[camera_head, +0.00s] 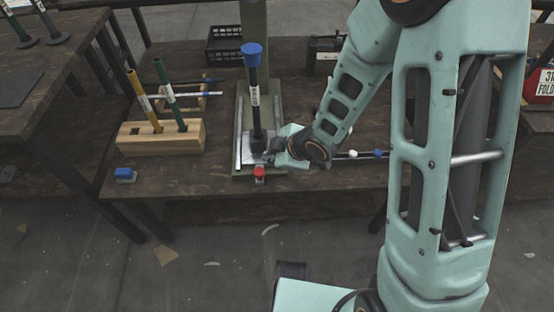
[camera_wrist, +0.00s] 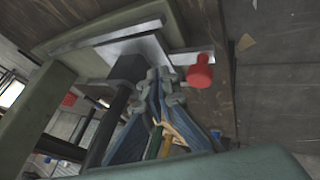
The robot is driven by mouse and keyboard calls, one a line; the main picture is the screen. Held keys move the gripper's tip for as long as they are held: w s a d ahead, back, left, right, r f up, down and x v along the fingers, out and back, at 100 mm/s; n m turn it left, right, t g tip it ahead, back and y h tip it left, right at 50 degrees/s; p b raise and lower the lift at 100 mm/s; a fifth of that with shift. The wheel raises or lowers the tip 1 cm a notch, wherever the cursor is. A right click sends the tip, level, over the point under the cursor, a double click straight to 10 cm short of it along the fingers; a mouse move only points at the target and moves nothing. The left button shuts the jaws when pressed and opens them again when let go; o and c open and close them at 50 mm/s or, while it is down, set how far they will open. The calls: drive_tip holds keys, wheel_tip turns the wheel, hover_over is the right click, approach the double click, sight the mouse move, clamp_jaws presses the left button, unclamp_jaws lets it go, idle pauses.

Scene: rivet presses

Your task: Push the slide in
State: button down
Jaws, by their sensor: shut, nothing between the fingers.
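The press (camera_head: 252,25) stands on the table, with a green column and a blue-capped black ram (camera_head: 253,90) pointing down to its base. The slide is a bright metal plate (camera_head: 250,158) low on the press, with a red knob (camera_head: 259,173) at the front edge. In the wrist view the plate (camera_wrist: 135,48) lies beside the dark ram foot (camera_wrist: 127,68), and the red knob (camera_wrist: 201,72) stands out to the right. My gripper (camera_head: 270,153) is shut and empty, close to the ram foot and the slide. Its fingertips (camera_wrist: 164,82) are left of and below the knob; contact cannot be told.
A wooden block (camera_head: 160,138) with a yellow and a green handle stands left of the press. A small blue-topped piece (camera_head: 125,175) lies at the table's front left. A black crate (camera_head: 235,45) is behind.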

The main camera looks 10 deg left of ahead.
sight(264, 147)
drive_tip(key=shift+w+a+r, duration=0.1)
drive_tip(key=shift+w+a, duration=0.05)
drive_tip(key=shift+w, duration=0.65)
drive_tip(key=shift+w+a+r, duration=0.1)
drive_tip(key=shift+w+a, duration=0.05)
drive_tip(key=shift+w, duration=0.65)
drive_tip(key=shift+w, duration=0.15)
